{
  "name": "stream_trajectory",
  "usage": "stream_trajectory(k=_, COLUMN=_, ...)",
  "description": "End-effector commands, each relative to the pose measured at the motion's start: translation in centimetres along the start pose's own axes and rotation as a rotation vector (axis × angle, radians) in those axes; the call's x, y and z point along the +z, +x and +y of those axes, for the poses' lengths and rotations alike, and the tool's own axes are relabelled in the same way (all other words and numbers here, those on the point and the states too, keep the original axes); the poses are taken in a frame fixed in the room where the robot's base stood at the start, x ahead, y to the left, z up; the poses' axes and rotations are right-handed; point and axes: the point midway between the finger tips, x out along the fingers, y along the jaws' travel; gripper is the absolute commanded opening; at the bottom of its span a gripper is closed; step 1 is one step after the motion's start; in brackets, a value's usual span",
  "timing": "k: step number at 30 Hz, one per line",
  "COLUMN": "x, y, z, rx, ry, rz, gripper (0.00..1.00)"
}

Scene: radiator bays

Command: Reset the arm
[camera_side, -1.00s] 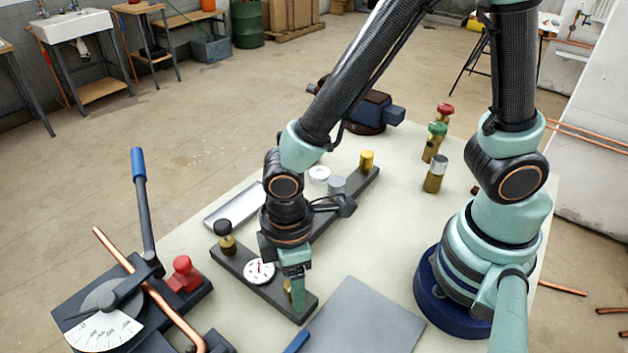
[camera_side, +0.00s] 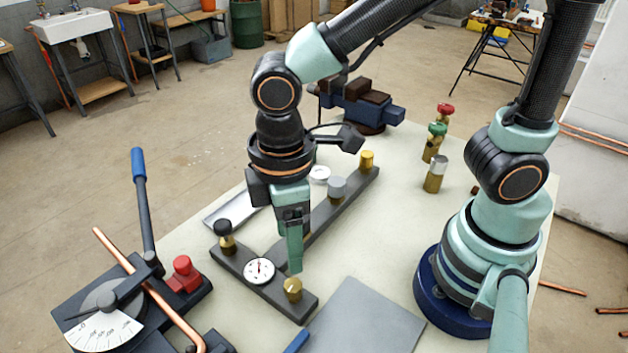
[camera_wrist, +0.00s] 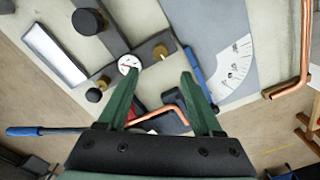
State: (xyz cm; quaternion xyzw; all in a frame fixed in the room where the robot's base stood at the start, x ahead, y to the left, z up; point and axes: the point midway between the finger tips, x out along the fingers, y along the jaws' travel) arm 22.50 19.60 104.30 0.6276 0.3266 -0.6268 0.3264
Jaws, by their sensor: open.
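My gripper (camera_side: 295,250) points down above the dark rail with the dial in the side view, raised clear of it. In the wrist view my gripper (camera_wrist: 160,90) shows two green fingers spread apart with nothing between them. A brass knob (camera_side: 292,289) stands on the near end of that rail, just below and beside the fingers. A round white dial (camera_side: 259,270) sits in the rail's middle and a black-capped knob (camera_side: 226,235) at its far left end.
A pipe bender (camera_side: 110,310) with a blue-handled lever stands at the left. A grey plate (camera_side: 368,320) lies at the front. A second dark rail (camera_side: 322,222) carries grey and brass knobs. Valves (camera_side: 436,150) and a blue vise (camera_side: 360,104) stand farther back. Bare tabletop lies between the rails and my base.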

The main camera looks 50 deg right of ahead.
Motion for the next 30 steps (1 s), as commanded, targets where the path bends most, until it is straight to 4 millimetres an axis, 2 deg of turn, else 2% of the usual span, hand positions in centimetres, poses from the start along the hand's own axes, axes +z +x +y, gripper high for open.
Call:
stream_trajectory(k=6, x=0.0, y=-1.5, z=0.0, rx=0.0, ry=0.0, rz=0.0, gripper=0.67)
stream_trajectory(k=15, x=0.0, y=-1.6, z=0.0, rx=0.0, ry=0.0, rz=-0.001, gripper=0.67)
stream_trajectory(k=18, x=0.2, y=-1.9, z=0.6, rx=0.003, ry=0.026, rz=0.013, gripper=0.67)
stream_trajectory(k=20, x=0.5, y=-2.4, z=1.6, rx=0.01, ry=0.073, rz=0.037, gripper=0.67)
stream_trajectory(k=23, x=1.6, y=-3.7, z=4.5, rx=0.032, ry=0.21, rz=0.105, gripper=0.67)
stream_trajectory(k=27, x=4.7, y=-6.1, z=9.4, rx=0.088, ry=0.468, rz=0.229, gripper=0.67)
stream_trajectory(k=30, x=7.3, y=-7.5, z=12.2, rx=0.135, ry=0.641, rz=0.312, gripper=0.67)
